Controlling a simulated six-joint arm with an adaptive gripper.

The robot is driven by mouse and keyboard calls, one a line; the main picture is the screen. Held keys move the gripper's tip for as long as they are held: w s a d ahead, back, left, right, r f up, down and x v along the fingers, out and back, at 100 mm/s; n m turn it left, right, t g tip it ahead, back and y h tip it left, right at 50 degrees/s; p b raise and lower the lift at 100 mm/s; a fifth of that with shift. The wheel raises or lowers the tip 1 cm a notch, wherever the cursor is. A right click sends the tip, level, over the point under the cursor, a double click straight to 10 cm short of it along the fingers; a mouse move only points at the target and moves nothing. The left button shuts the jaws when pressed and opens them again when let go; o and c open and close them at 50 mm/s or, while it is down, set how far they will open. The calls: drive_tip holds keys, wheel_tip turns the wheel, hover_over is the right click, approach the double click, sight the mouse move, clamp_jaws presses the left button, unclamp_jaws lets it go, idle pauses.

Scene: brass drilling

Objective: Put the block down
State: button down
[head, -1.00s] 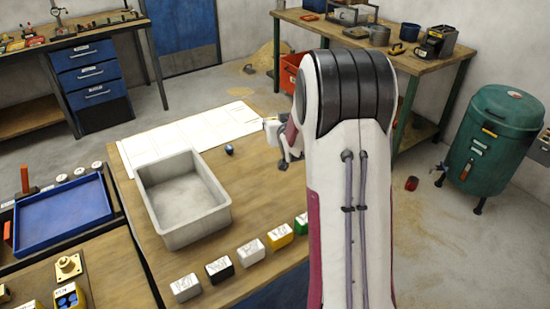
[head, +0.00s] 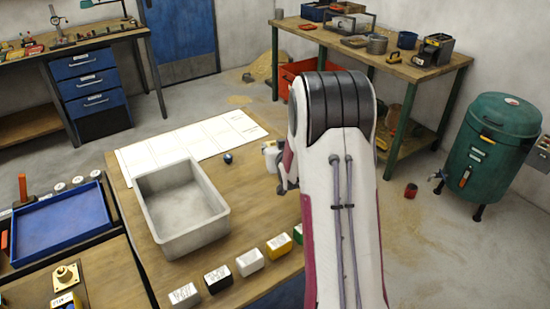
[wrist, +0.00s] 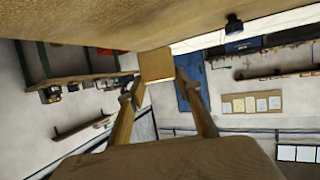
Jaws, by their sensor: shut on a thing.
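A tan block (wrist: 156,66) sits between the two fingertips of my gripper (wrist: 157,86) in the wrist view. My gripper is shut on it. The wooden table top (wrist: 90,22) fills the upper part of that view, close to the block; I cannot tell whether they touch. In the head view my gripper (head: 278,166) is low over the right side of the table (head: 255,195), mostly hidden behind my arm. The block cannot be made out clearly there.
A grey tray (head: 222,220) stands left of my gripper. Several labelled blocks line the table's front edge, including a black one (head: 218,278) and a yellow one (head: 279,247).

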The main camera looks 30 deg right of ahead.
drive_tip(key=shift+f, duration=0.25)
drive_tip(key=shift+f, duration=1.75)
drive_tip(key=c, duration=1.4)
unclamp_jaws()
drive_tip(key=shift+f, duration=0.2)
drive_tip(key=shift+r, duration=0.2)
drive_tip(key=shift+v, duration=6)
drive_tip(key=shift+a, duration=0.1)
